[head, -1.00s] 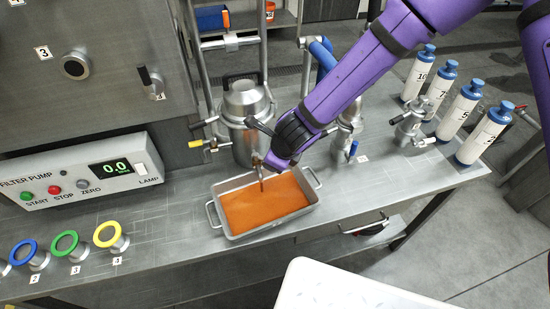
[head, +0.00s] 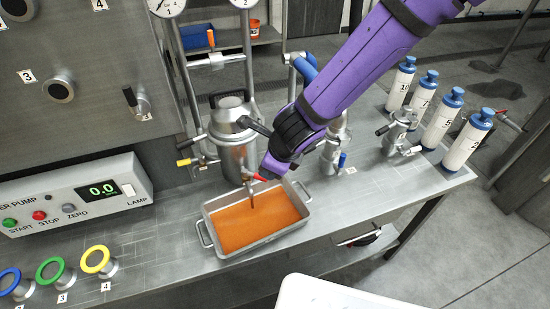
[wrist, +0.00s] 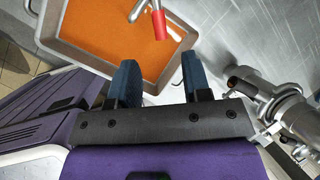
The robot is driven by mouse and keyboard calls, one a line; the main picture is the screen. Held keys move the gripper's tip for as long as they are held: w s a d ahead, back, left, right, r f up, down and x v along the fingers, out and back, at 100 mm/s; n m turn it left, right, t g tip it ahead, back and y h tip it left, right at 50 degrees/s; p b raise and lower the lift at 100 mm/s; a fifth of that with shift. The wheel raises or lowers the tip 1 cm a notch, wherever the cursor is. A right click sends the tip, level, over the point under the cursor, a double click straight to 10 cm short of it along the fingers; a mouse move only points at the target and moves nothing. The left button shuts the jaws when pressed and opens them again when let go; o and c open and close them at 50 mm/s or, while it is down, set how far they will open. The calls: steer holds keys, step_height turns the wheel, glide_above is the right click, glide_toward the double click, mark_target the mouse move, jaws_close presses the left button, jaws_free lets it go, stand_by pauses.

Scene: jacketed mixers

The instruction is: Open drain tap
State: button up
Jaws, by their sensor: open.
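The drain tap shows in the head view as a thin metal spout (head: 251,192) with a red handle (head: 262,177), low in front of the metal jacketed vessel (head: 232,125). In the wrist view the red handle (wrist: 159,25) and spout (wrist: 136,12) are at the top, over orange content in a metal tray (wrist: 72,47). My gripper (wrist: 159,62) is open and empty, its two blue fingers pointing toward the red handle with a gap between. In the head view my purple wrist is just right of the handle and hides the fingers.
The metal tray (head: 265,243) stands on the bench under the spout. A metal fitting with a blue handle (head: 342,160) stands close right of my wrist. Several blue-capped bottles (head: 462,145) stand at the right. Bare bench top lies in front of the fitting.

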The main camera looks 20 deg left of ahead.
steer(key=shift+v, duration=1.55)
steer(key=w+d+r+n+t+y, duration=0.1)
steer(key=w+d+r+n, duration=0.1)
steer(key=d+r+n, duration=0.55)
steer(key=w+d+r+n+t+y, duration=0.1)
steer(key=w+d+r+n, duration=0.2)
steer(key=d+r, duration=0.85)
steer(key=s+d+r+n+h, duration=0.3)
steer(key=s+d, duration=0.5)
steer(key=d, duration=0.4)
steer(key=s+d+r+n+h, duration=0.3)
steer(key=s+d+r+n, duration=0.2)
steer(key=s+d, duration=0.4)
steer(key=d+r, duration=0.1)
steer(key=d, duration=0.3)
steer(key=shift+r+t, duration=0.3)
steer(key=shift+t, duration=0.1)
steer(key=shift+w, duration=0.15)
